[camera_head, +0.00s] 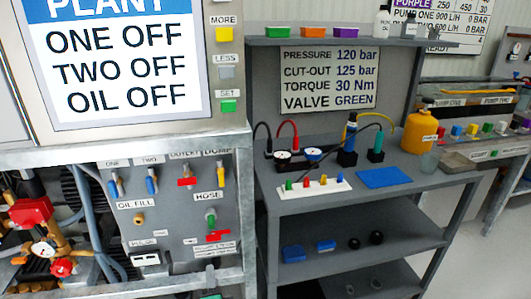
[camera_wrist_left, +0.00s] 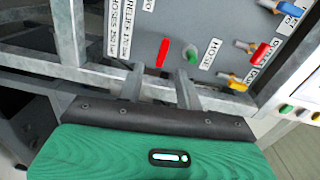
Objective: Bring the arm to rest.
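My left gripper (camera_head: 209,279) shows only as a small part at the bottom edge of the head view, in front of the lower right of the grey pump panel (camera_head: 167,215). In the left wrist view its two grey fingers (camera_wrist_left: 158,88) stand apart with nothing between them. They point toward the lower edge of the panel, below the red lever (camera_wrist_left: 163,53) and the green hose fitting (camera_wrist_left: 191,54). I cannot tell the exact gap to the panel. My right gripper is in neither view.
The panel's metal frame (camera_head: 248,210) runs close to the gripper. A grey shelf unit (camera_head: 345,205) stands to the right, with a white strip of coloured pegs (camera_head: 314,188), a blue mat (camera_head: 384,177) and a yellow bottle (camera_head: 419,132). Floor shows at far right.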

